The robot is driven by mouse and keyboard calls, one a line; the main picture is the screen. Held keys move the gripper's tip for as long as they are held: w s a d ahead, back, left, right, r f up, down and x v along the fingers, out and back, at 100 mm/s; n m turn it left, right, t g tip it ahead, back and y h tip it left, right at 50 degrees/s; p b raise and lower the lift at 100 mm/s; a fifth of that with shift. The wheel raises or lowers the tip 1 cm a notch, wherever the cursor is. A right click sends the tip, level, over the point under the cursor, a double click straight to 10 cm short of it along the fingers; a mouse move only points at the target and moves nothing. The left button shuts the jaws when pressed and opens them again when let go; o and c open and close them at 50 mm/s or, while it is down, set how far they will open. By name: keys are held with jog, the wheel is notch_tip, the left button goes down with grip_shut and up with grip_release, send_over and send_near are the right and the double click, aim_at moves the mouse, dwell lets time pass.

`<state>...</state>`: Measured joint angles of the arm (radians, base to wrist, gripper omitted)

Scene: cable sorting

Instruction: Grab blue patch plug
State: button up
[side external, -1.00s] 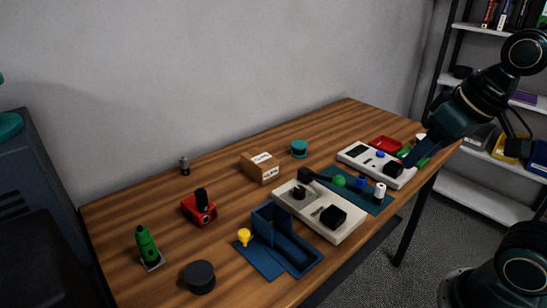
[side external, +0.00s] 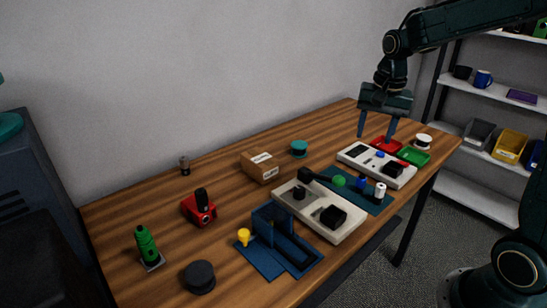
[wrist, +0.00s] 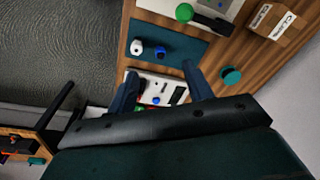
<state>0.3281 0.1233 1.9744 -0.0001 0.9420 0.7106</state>
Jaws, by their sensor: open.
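A blue plug (side external: 361,184) stands on the teal mat (side external: 378,204), between a green piece (side external: 339,181) and a white one (side external: 380,190). In the wrist view the blue plug (wrist: 160,51) and the white piece (wrist: 136,47) show on the mat. A second small blue piece (side external: 380,154) sits on the far white board (side external: 405,181); I cannot tell which blue piece is the patch plug. My gripper (side external: 377,130) is open and empty, fingers down, above the far end of the table by that board. Its spread fingers (wrist: 160,70) also show in the wrist view.
Red (side external: 388,144) and green (side external: 414,156) trays and a white spool (side external: 423,141) lie beyond the far board. A nearer white board (side external: 349,233) carries black blocks. A cardboard box (side external: 260,167) stands behind it. The back left of the table has free room.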

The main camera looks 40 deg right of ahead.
aim_at(362, 175)
jog(key=shift+w+d+f+m+g, duration=0.2)
jog(key=shift+w+d+f+m, duration=0.45)
jog(key=shift+f, duration=1.65)
jog(key=shift+w+d+f+m+g, duration=0.3)
jog(key=shift+d+f, duration=0.7)
jog(key=shift+f, duration=1.35)
jog(key=shift+w+d+f+m+g, duration=0.1)
jog(key=shift+w+d+f+m, duration=0.6)
jog(key=shift+f, duration=1.6)
jog(key=shift+s+d+f, duration=0.1)
jog(key=shift+f, duration=2.5)
jog(key=c, duration=1.1)
